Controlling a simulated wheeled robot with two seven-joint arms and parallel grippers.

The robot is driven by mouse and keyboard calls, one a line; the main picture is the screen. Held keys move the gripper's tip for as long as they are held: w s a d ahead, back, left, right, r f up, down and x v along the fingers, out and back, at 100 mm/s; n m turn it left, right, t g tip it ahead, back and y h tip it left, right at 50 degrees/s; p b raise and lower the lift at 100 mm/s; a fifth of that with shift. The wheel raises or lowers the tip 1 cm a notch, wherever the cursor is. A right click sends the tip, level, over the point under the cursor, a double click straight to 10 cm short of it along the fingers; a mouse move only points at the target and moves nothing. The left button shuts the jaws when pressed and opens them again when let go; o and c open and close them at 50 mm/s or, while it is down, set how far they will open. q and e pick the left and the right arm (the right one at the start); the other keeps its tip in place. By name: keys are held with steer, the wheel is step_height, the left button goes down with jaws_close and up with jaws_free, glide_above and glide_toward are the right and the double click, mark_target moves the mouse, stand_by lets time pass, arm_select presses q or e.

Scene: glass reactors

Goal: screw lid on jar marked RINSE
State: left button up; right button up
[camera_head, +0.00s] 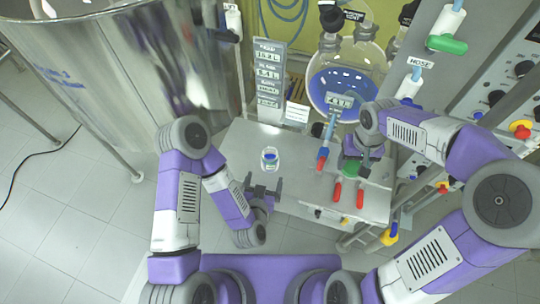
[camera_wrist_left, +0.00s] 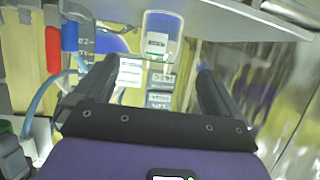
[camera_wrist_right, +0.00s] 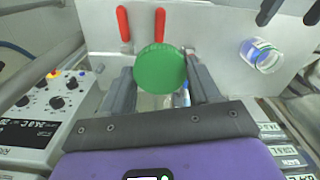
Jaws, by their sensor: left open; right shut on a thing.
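A small clear jar (camera_head: 270,158) with blue in it stands open on the grey bench, left of centre in the head view. It shows with a pale label in the left wrist view (camera_wrist_left: 162,35) and at the right in the right wrist view (camera_wrist_right: 262,55); its marking is too small to read. My left gripper (camera_head: 263,191) is open and empty, on the near side of the jar and apart from it. My right gripper (camera_head: 360,158) is shut on a round green lid (camera_wrist_right: 160,68), also visible in the head view (camera_head: 351,168), held to the right of the jar.
Two red handles (camera_head: 337,192) stick out near the bench's right front edge. A red-and-blue fitting (camera_head: 322,158) hangs between jar and right gripper. A round glass reactor (camera_head: 345,80) stands behind, a large metal vessel (camera_head: 90,70) at left. The bench around the jar is clear.

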mark_target(271, 155)
steer(key=shift+f, duration=0.25)
arm_select(q)
steer(key=b+x, duration=0.2)
steer(key=shift+w+f, duration=0.3)
steer(key=shift+f, duration=0.05)
arm_select(e)
steer(key=shift+f, duration=0.95)
arm_select(q)
steer(key=x, duration=0.3)
steer(key=shift+w+d, duration=0.1)
steer(key=shift+w, duration=0.2)
arm_select(e)
steer(key=shift+r, duration=0.3)
arm_select(q)
steer(key=shift+w, duration=0.2)
steer(key=shift+d+f, duration=0.1)
steer(key=x, duration=0.5)
steer(key=shift+f, duration=0.2)
arm_select(e)
steer(key=shift+f, duration=0.2)
